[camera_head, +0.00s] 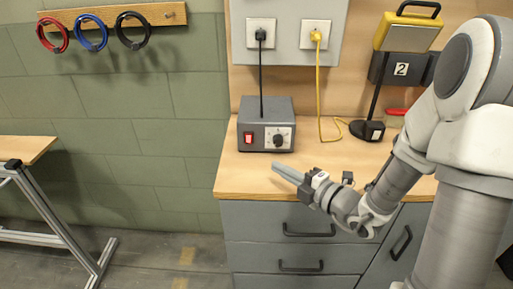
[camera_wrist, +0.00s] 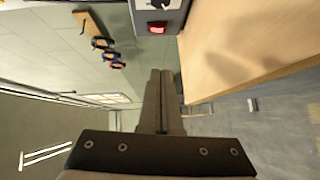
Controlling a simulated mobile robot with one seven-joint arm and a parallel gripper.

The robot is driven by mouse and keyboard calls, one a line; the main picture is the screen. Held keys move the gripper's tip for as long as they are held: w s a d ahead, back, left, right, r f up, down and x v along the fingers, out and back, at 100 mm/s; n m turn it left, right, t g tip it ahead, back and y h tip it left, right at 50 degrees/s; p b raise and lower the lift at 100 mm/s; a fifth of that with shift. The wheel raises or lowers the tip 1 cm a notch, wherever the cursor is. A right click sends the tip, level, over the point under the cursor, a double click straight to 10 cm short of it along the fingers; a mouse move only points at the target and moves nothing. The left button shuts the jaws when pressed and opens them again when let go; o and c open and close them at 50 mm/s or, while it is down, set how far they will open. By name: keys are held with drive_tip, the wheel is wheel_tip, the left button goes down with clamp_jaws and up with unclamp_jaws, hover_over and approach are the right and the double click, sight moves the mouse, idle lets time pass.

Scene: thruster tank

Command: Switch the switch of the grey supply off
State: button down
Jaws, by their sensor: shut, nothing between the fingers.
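The grey supply (camera_head: 266,125) stands on the wooden bench top, near its left edge. Its front has a red switch (camera_head: 249,138) on the left and a dark knob (camera_head: 278,140) on a white dial to the right. In the wrist view the red switch (camera_wrist: 157,28) looks lit, at the top centre, with part of the supply's grey front around it. My gripper (camera_head: 276,169) is shut and empty.
A black cord (camera_head: 261,75) runs from the supply to a wall socket. A yellow cord (camera_head: 318,90) hangs from another socket. A black stand (camera_head: 368,129) and a yellow lamp (camera_head: 408,33) are at the right. Grey drawers (camera_head: 290,228) are below the bench.

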sight(249, 138)
drive_tip(key=b+x, duration=0.2)
drive_tip(key=x, duration=0.7)
drive_tip(key=shift+w+a, duration=0.2)
drive_tip(key=shift+a, duration=0.2)
drive_tip(key=shift+w+f+b, duration=0.2)
drive_tip(key=shift+w+b, duration=0.3)
drive_tip(key=shift+w, duration=1.6)
drive_tip(key=shift+f, duration=0.1)
